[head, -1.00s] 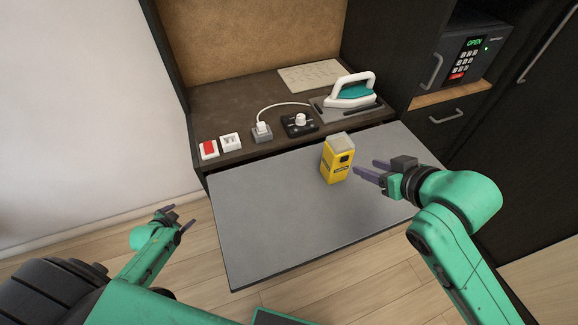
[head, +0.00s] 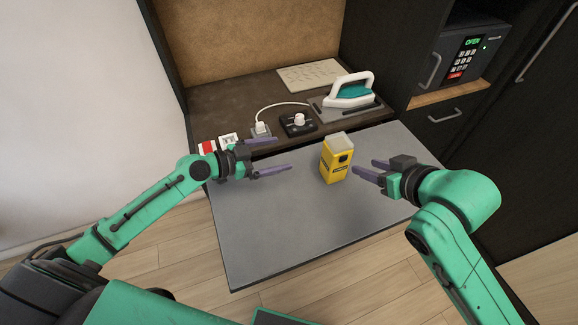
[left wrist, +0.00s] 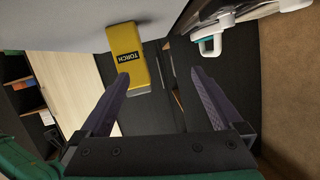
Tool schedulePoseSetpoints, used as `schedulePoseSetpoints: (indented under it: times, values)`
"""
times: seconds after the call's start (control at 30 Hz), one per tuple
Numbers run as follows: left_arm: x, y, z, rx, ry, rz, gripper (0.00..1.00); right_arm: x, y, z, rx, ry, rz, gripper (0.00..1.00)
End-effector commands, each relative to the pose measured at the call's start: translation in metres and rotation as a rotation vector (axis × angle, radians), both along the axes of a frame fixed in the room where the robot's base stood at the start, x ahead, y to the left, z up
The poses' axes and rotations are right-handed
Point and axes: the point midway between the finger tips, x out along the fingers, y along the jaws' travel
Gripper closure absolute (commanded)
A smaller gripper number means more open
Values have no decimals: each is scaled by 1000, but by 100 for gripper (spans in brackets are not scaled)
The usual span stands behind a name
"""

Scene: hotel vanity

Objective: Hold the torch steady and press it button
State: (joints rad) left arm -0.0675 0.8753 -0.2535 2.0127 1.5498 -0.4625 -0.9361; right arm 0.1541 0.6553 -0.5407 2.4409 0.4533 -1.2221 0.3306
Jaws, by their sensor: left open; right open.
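The yellow torch (head: 336,160) stands upright on the grey pull-out board (head: 262,225). It has a pale top and a dark button patch on the side turned toward my right gripper. In the left wrist view the torch (left wrist: 127,55) shows its "TORCH" label, beyond the fingers. My left gripper (head: 282,155) is open and empty, left of the torch and apart from it, fingers pointing at it. My right gripper (head: 366,169) is open and empty just right of the torch, with a small gap.
Behind the board, the dark shelf holds a red switch (head: 207,148), a plug (head: 262,129), a black knob box (head: 299,123) and an iron (head: 350,92). A safe (head: 465,60) stands at right. The board's front is clear.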

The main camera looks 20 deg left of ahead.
Motion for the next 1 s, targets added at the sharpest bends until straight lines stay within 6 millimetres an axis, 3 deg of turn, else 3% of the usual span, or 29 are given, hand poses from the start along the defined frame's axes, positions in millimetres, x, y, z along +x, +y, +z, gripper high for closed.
schedulePoseSetpoints:
  times: [0.03,0.1,0.27,0.8,1.0]
  values:
    - [-10,-19,-3,-37,41,-34,0,0,0,0,0,0,0,50]
    - [-20,-37,-5,-74,86,-66,0,0,0,0,0,0,0,50]
    - [-24,-53,-10,-99,119,-85,0,0,0,0,0,0,0,50]
    - [44,-145,-44,-96,117,-83,0,0,0,0,0,0,0,50]
    - [54,-159,-51,-94,117,-83,0,0,0,0,0,0,0,50]
